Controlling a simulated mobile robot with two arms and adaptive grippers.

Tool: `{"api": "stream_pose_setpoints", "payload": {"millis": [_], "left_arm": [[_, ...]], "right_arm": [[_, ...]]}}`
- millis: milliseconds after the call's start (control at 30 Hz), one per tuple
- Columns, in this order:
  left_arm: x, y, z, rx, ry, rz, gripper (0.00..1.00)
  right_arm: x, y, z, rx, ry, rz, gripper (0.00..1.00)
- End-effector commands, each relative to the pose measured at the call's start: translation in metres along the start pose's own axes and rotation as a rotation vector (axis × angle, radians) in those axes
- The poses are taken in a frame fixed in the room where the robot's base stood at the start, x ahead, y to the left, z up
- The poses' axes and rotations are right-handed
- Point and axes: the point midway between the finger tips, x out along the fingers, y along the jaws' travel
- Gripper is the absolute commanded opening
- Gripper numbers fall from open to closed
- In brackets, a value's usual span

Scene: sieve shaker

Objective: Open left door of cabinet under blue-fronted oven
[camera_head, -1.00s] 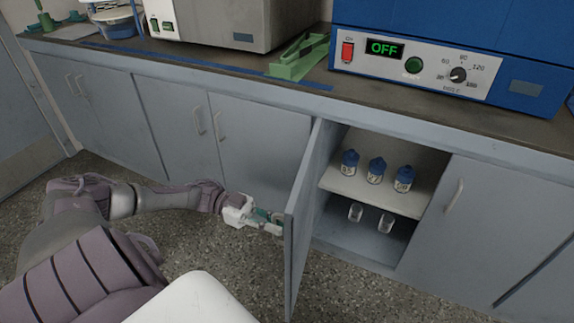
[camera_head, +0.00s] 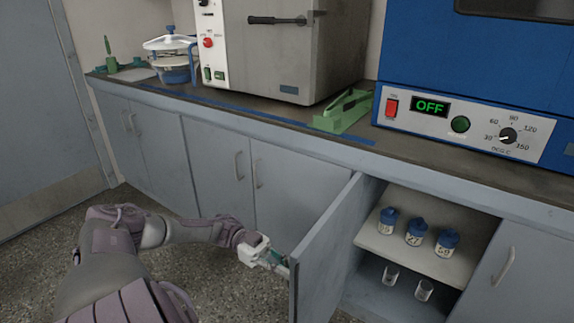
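The cabinet (camera_head: 418,245) under the blue-fronted oven (camera_head: 478,60) has its left door (camera_head: 325,250) swung well open, standing out from the cabinet front. Its shelf (camera_head: 437,256) holds three blue-capped jars (camera_head: 414,233). Two clear glasses (camera_head: 408,283) stand below the shelf. The cabinet's right door (camera_head: 508,272) is closed, with a bar handle. My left gripper (camera_head: 280,266) is at the outer face of the open door, near its free edge. Its fingertips are partly hidden by the door, so I cannot tell whether they grip the handle. My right gripper is not in view.
The dark worktop (camera_head: 250,108) carries a green tool (camera_head: 343,112), a grey-fronted oven (camera_head: 272,45) and a white-and-blue device (camera_head: 172,60). Closed grey cabinet doors (camera_head: 215,165) line the left. Speckled floor in front is free around my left arm.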

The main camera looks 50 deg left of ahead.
Motion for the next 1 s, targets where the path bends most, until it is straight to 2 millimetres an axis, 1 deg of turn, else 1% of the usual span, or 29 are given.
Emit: {"api": "stream_pose_setpoints", "payload": {"millis": [67,100,233,533,633,767,1000], "left_arm": [[0.0,0.0,0.0,-0.001,-0.002,0.0,0.0],[0.0,0.0,0.0,-0.001,-0.002,0.0,0.15],[0.0,0.0,0.0,0.0,-0.001,0.0,0.36],[-0.001,0.0,0.0,0.0,-0.001,0.0,0.36],[-0.007,-0.001,0.0,0.0,-0.002,-0.002,0.36],[-0.028,-0.001,0.001,0.0,-0.003,-0.004,0.36],[-0.077,-0.001,0.001,0.002,-0.002,-0.006,0.36]], "right_arm": [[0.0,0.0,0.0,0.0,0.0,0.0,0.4],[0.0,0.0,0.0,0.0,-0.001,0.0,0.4],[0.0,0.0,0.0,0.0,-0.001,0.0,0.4],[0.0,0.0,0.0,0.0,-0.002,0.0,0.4],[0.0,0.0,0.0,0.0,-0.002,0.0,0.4],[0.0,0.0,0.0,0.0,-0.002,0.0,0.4],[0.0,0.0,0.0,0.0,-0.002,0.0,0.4]]}}
